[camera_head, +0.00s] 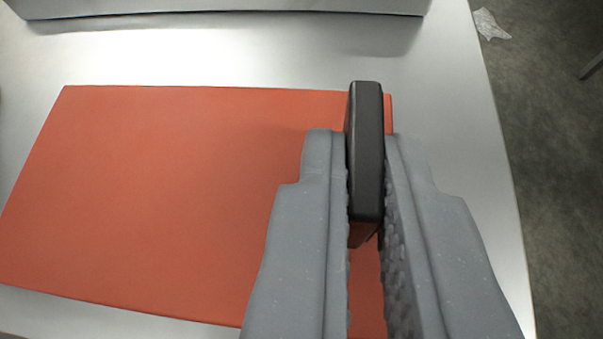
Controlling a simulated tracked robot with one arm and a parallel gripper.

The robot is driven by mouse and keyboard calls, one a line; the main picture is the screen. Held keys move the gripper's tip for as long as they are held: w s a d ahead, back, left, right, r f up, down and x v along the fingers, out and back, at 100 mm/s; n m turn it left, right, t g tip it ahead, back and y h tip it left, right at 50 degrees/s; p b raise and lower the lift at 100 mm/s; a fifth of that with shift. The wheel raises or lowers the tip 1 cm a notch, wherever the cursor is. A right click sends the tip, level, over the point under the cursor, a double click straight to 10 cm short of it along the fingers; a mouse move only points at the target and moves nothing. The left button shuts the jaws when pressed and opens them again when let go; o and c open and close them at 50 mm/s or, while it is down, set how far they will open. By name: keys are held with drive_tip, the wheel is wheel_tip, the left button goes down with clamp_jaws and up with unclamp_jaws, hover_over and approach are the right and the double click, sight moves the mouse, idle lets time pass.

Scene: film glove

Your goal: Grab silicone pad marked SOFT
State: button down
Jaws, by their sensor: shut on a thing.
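A dark grey, nearly black block (367,150) with rounded edges stands on its narrow side between my fingertips. My gripper (366,180) is shut on it, with one grey finger against each side. The block is over the right end of an orange-red mat (160,190). I cannot tell whether it touches the mat or is held above it. No SOFT marking shows on the faces I see. The block's broad sides are mostly hidden by the fingers.
The mat lies on a pale metal table (450,150), whose right edge drops to a dark floor (560,150). A grey box-like thing (220,5) stands at the back. A crumpled whitish scrap (489,24) lies on the floor. The mat's left part is clear.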

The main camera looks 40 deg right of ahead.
wheel_tip(320, 180, up, 4)
drive_tip(key=shift+f+p, duration=0.25)
drive_tip(key=shift+p, duration=0.25)
drive_tip(key=shift+s+d, duration=0.5)
drive_tip(key=shift+s, duration=0.2)
drive_tip(key=s+d+r+p, duration=0.1)
drive_tip(key=s+d, duration=0.7)
drive_tip(key=s, duration=0.4)
drive_tip(key=shift+r+p, duration=0.2)
drive_tip(key=shift+p, duration=0.1)
